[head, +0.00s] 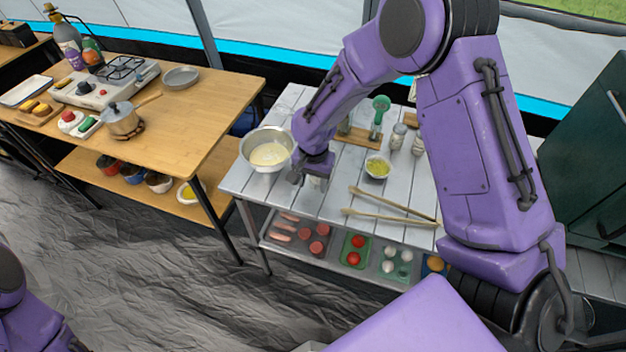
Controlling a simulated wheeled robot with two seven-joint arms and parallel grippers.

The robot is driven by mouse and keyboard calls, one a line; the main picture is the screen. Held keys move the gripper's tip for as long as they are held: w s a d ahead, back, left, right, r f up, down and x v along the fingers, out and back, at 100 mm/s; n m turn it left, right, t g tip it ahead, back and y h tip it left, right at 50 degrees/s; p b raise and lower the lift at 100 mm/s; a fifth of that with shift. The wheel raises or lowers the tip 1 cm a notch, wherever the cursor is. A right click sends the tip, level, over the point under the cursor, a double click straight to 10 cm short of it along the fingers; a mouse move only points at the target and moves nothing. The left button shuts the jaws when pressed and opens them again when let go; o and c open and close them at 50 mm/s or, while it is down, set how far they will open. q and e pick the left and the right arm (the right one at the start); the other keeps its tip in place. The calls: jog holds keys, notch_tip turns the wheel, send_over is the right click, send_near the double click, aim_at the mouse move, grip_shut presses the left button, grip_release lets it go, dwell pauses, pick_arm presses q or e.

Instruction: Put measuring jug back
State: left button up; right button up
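My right gripper (308,181) points down over the grey slatted table (240,180), just right of a steel bowl (249,147) with pale batter in it. A small pale object (319,184) shows at its fingers, mostly hidden by the gripper; it may be the measuring jug, but I cannot make out its shape or whether the fingers hold it. No other measuring jug is clearly visible. Only part of my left arm shows at the lower left; its gripper is out of view.
Tongs or wooden utensils (390,215), a small bowl of yellow food (378,167), shakers (398,136) and a green-headed tool (379,112) share the table. Food trays (297,236) sit on the lower shelf.

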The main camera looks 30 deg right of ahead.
notch_tip(320, 180, up, 12)
jog(key=shift+s+r+b, duration=0.1)
jog(key=shift+r+b, duration=0.1)
jog(key=shift+b, duration=0.2)
